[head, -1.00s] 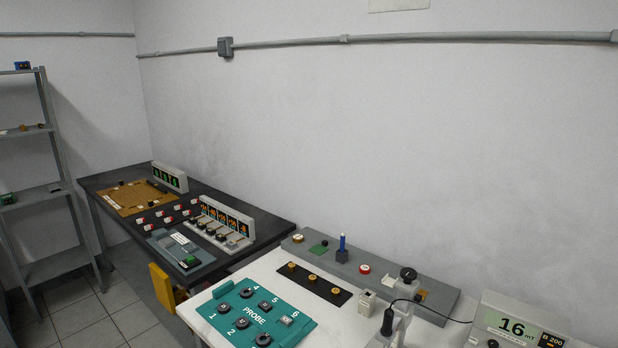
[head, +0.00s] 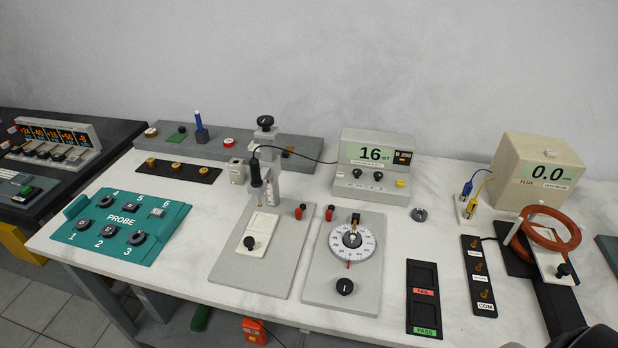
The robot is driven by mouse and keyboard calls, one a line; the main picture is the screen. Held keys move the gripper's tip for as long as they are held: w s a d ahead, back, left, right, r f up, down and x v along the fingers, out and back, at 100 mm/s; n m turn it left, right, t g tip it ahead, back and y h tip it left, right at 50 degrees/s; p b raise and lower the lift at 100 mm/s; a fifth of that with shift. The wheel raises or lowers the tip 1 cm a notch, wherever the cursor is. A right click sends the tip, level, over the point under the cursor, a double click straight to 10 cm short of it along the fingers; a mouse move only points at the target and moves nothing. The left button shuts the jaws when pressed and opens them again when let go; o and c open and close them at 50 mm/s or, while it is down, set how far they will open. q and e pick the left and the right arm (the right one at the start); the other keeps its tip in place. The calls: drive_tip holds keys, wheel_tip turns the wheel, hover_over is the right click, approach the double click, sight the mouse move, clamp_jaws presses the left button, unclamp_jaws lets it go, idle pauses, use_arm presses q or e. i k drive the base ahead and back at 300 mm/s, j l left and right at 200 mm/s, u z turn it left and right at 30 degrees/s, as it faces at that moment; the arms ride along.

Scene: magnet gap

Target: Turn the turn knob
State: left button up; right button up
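A grey plate (head: 316,280) on the white table carries a round white dial (head: 369,251) with a red pointer mark at its lower edge. Below the dial is a black knob (head: 345,286) with a light index line. Another black knob (head: 249,243) sits on a white block on the grey plate to the left. A third black knob (head: 265,122) tops the grey probe stand (head: 272,187). No readable label tells which of these is the turn knob. Neither gripper is clearly in view, and nothing touches these knobs.
A teal probe tray (head: 160,207) lies left. A meter reading 16 mT (head: 345,142) stands behind the dial. A FAIL/PASS tray (head: 409,299), a flux box (head: 557,149) and an orange coil (head: 574,233) are right. A dark, unidentified shape is cut off at the lower right corner.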

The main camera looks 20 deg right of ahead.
sight(345, 286)
drive_tip(key=z, duration=1.05)
